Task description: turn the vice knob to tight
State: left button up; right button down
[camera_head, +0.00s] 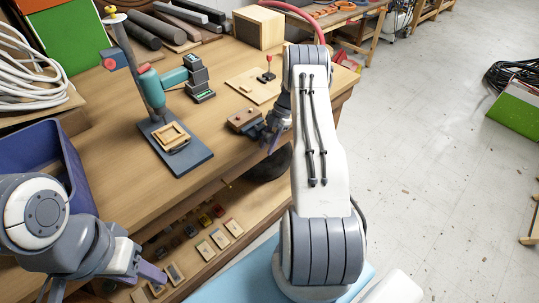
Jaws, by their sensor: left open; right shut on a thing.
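The vice (242,120) is a small brownish block with dark jaws, on the workbench near its front edge. My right gripper (272,136) is at the vice's right side, shut on what appears to be the vice knob. The knob itself is hidden by the fingers, so its position cannot be read. My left gripper (146,278) is open and empty at the lower left, low in front of the bench and well apart from the vice.
A drill stand (150,95) with a teal drill and a wooden frame on its base stands left of the vice. A board with a red-topped lever (266,74) lies behind it. A blue bin (40,165) is at the left. Small items lie on the lower shelf (195,255).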

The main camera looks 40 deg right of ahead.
pick_arm(q)
notch_tip(320, 180, down, 6)
jog(key=b, duration=0.5)
jog(key=shift+f, duration=0.2)
pick_arm(e)
jog(key=shift+a+y, duration=0.2)
jog(key=shift+y, duration=0.5)
jog(key=shift+a+y, duration=0.15)
jog(key=shift+y, duration=0.55)
jog(key=shift+r, duration=0.1)
jog(key=c, duration=0.8)
grip_release()
jog(key=shift+c, duration=0.2)
pick_arm(q)
jog(key=shift+r, duration=0.1)
